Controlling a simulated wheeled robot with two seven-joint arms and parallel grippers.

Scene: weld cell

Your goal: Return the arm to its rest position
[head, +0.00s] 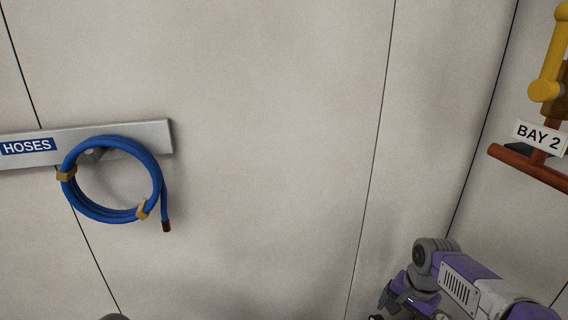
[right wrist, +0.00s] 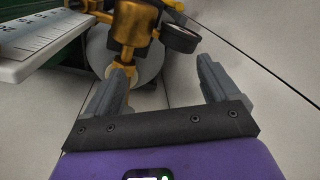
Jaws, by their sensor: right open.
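My right arm (head: 470,285), purple, white and grey, reaches in at the lower right of the head view, bent at its elbow. In that view its gripper end runs off the bottom edge. In the right wrist view my right gripper (right wrist: 164,80) has its two grey fingers spread wide, with nothing held between them. A brass-yellow fitting (right wrist: 133,25) with a dark round gauge (right wrist: 180,38) shows beyond the fingers, behind the left one; the gap to it is hard to judge. My left gripper is in neither view.
A blue coiled hose (head: 113,212) hangs from a grey rail (head: 150,135) labelled HOSES. At right are a BAY 2 sign (head: 538,136), a red-brown bar (head: 525,167) and a yellow part (head: 553,62). A white marked ledge (right wrist: 40,42) is at the wrist view's left. The middle wall is bare.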

